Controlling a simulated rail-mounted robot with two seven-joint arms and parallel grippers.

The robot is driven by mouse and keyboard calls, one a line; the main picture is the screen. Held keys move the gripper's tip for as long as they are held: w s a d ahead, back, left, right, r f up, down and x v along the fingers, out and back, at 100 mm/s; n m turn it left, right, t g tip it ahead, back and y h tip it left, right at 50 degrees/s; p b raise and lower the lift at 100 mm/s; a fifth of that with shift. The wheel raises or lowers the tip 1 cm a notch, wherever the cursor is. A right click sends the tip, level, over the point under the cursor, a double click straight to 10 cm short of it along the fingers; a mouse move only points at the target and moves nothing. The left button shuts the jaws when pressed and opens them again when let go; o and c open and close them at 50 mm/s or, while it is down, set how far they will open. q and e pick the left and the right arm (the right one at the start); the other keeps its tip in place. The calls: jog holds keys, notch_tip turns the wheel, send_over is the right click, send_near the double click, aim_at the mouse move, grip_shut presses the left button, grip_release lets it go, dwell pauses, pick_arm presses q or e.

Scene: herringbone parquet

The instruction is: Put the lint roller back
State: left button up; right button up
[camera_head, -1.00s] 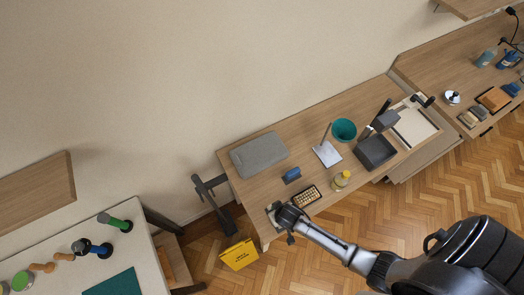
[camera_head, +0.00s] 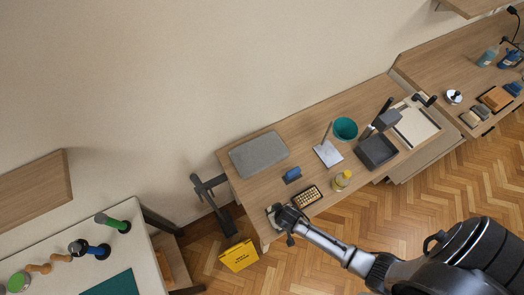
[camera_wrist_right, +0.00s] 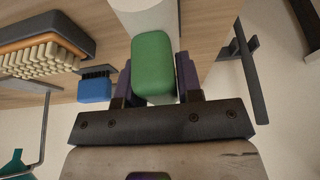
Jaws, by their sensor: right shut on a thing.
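The lint roller shows in the right wrist view, with a green handle (camera_wrist_right: 153,65) and a white cylindrical roller (camera_wrist_right: 145,15) beyond it. My right gripper (camera_wrist_right: 158,88) is shut on the green handle, with a dark finger on each side. In the head view my right gripper (camera_head: 286,217) is at the front left corner of the wooden desk (camera_head: 245,190), where it hides most of the lint roller. I cannot tell whether the roller touches the desk. My left gripper is not in view.
A dark tray (camera_head: 376,151) stands farther right. A yellow container (camera_head: 239,256) is below the desk's left end.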

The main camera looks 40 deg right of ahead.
jog(key=shift+f, duration=0.3)
jog(key=shift+f, duration=0.25)
dwell(0.4)
jog(key=o, duration=0.9)
jog(key=shift+o, duration=0.6)
jog(key=shift+o, duration=0.4)
jog(key=shift+o, duration=1.2)
